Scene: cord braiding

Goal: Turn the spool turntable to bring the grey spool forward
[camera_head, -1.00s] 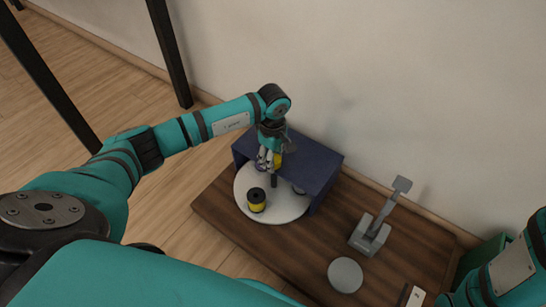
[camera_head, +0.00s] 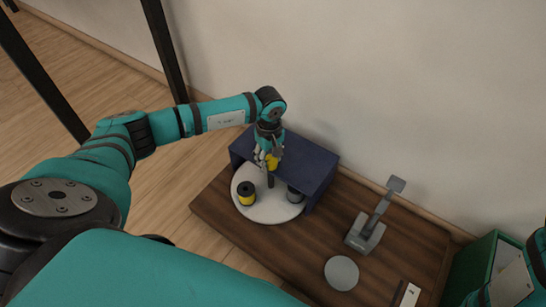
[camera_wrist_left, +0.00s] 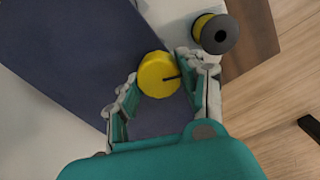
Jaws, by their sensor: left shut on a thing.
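The turntable is a white disc (camera_head: 267,213) on a wooden board, its back part under a dark blue cover (camera_head: 308,160). The grey spool (camera_head: 295,195) stands at the disc's right, by the cover's front edge and partly hidden by it. A yellow spool with dark ends (camera_head: 246,194) stands at front left and also shows in the left wrist view (camera_wrist_left: 215,33). My left gripper (camera_head: 267,160) is shut on a yellow knob (camera_wrist_left: 158,76) with a dark line on it, above a dark post on the disc. My right gripper is out of view.
A grey stand with a tilted arm (camera_head: 366,233) and a grey round disc (camera_head: 341,273) are on the wooden board (camera_head: 300,247) to the right. A white piece (camera_head: 410,295) lies near its front. A green box (camera_head: 488,262) stands at far right. The wall is close behind.

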